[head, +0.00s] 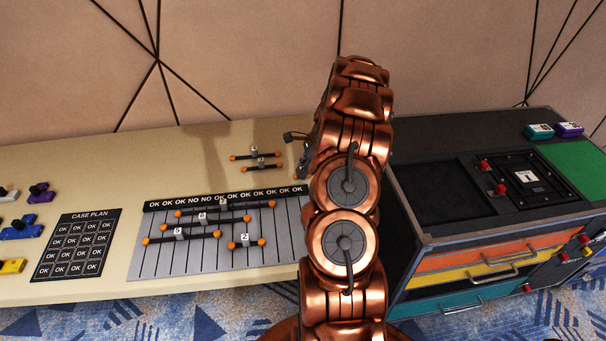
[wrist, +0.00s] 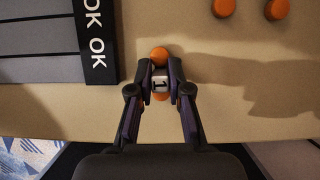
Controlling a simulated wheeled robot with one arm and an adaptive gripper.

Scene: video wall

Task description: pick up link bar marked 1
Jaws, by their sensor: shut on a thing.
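In the wrist view my gripper (wrist: 160,70) is shut on the link bar marked 1 (wrist: 159,84). The bar has a white block with the number and an orange ball at each end, one beyond the fingers and one between them. The bar is over the beige table. I cannot tell whether it touches the table.
A grey lined board (head: 270,240) holds several link bars, with an OK/NO strip along its back edge. Two more bars (head: 256,156) lie behind it. A CASE PLAN card (head: 90,215) is at left. A dark cabinet (head: 440,215) with drawers stands at right.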

